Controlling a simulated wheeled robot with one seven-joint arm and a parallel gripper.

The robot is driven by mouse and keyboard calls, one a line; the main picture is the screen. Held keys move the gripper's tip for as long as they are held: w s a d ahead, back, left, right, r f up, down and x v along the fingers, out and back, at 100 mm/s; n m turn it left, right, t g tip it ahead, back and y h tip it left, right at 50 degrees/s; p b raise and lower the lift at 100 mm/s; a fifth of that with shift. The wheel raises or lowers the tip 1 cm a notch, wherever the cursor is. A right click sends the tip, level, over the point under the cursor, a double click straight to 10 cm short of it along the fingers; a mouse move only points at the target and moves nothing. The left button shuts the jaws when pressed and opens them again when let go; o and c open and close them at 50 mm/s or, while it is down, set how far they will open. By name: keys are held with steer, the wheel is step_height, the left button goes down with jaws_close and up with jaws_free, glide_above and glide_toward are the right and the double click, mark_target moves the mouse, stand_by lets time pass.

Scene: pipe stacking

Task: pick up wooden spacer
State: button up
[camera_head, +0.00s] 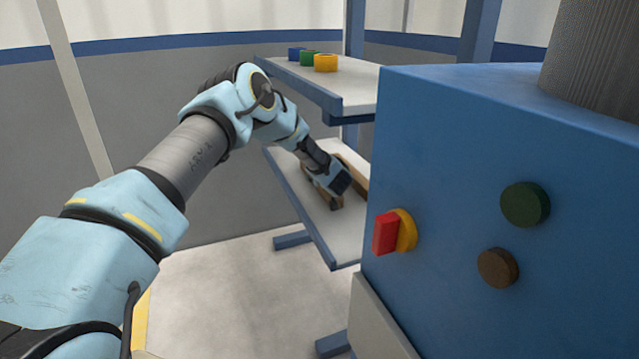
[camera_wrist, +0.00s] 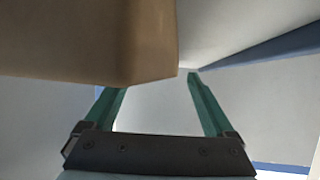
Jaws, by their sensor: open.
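Brown wooden spacers lie on the lower shelf (camera_head: 291,193) in the head view. One wooden piece (camera_head: 336,203) shows below my gripper (camera_head: 341,181), and another wooden edge (camera_head: 355,165) shows behind it. My wrist and gripper hide most of them. In the wrist view a large tan-brown wooden block (camera_wrist: 90,40) fills the upper left, very close to the camera.
The upper shelf (camera_head: 345,84) hangs above the lower one and carries blue (camera_head: 295,54), green (camera_head: 308,58) and yellow (camera_head: 326,62) rings. A large blue cabinet (camera_head: 450,150) with a red switch (camera_head: 386,233) stands close on the right. The floor at left is clear.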

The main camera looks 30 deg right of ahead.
steer(key=shift+w+f, duration=0.1)
jaws_close()
stand_by(0.7)
